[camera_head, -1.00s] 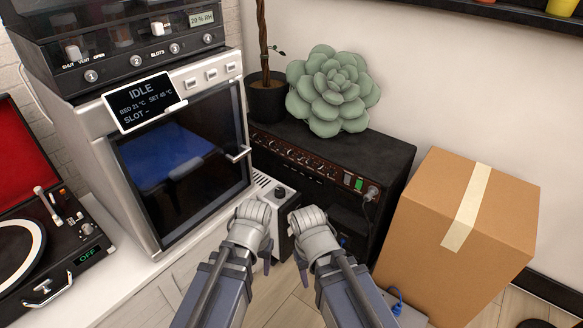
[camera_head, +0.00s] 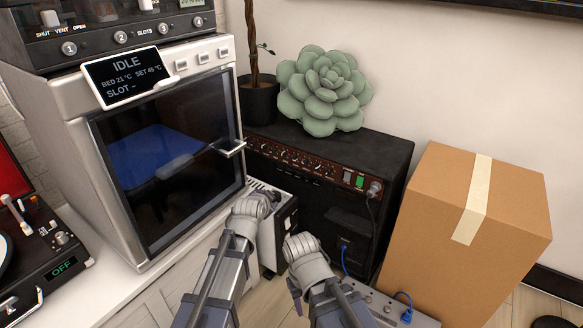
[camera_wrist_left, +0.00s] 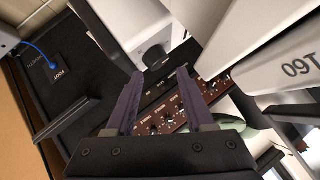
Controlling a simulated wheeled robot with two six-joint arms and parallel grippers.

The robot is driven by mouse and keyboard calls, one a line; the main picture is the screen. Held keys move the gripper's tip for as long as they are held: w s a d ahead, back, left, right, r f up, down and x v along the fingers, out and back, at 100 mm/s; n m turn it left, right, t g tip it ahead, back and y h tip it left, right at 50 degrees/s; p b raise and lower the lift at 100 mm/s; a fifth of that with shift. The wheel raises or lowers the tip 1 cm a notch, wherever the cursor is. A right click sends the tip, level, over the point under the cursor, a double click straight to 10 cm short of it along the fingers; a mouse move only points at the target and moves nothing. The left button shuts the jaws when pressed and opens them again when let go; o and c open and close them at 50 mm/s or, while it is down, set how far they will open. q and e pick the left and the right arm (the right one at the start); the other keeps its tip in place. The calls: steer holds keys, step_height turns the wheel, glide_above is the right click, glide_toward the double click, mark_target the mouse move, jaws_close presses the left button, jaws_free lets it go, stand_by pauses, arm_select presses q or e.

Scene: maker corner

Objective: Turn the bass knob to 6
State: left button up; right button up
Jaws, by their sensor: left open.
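The black amplifier (camera_head: 330,215) stands against the wall, with a dark red strip of small knobs (camera_head: 290,158) along its upper front. Which knob is bass cannot be read here. The knob strip also shows in the left wrist view (camera_wrist_left: 165,122), between and beyond the fingers. My left gripper (camera_head: 270,196) is in front of the amplifier's left part, beside the oven's lower right corner. In the left wrist view its purple fingers (camera_wrist_left: 161,74) are apart with nothing between them. My right gripper (camera_head: 297,270) is lower, in front of the amplifier; its fingertips are mostly hidden.
A printer-like oven (camera_head: 165,170) with a protruding handle (camera_head: 230,148) stands left. A small white box (camera_head: 286,215) is beside my left gripper. A cardboard box (camera_head: 480,230) stands right. A grey pedal unit (camera_head: 375,303) with blue cables lies low. A succulent (camera_head: 325,92) sits on the amplifier.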

mark_target(293, 160)
arm_select(q)
steer(key=w+d+r+m+t+h, duration=0.2)
steer(key=w+d+r+m+t, duration=0.25)
steer(key=d+r, duration=0.2)
steer(key=shift+n+g, duration=0.35)
steer(key=shift+a+r+b+x, duration=0.15)
steer(key=shift+b+x, duration=0.15)
steer(key=shift+x, duration=1.05)
steer(key=shift+a+r+b+x, duration=0.15)
steer(key=shift+b+x, duration=0.1)
steer(key=shift+x, duration=1.15)
steer(key=shift+a+r+b+x, duration=0.15)
steer(key=shift+b+x, duration=0.15)
steer(key=shift+x, duration=1.05)
steer(key=shift+w+f, duration=0.1)
steer(key=shift+w, duration=0.1)
jaws_close()
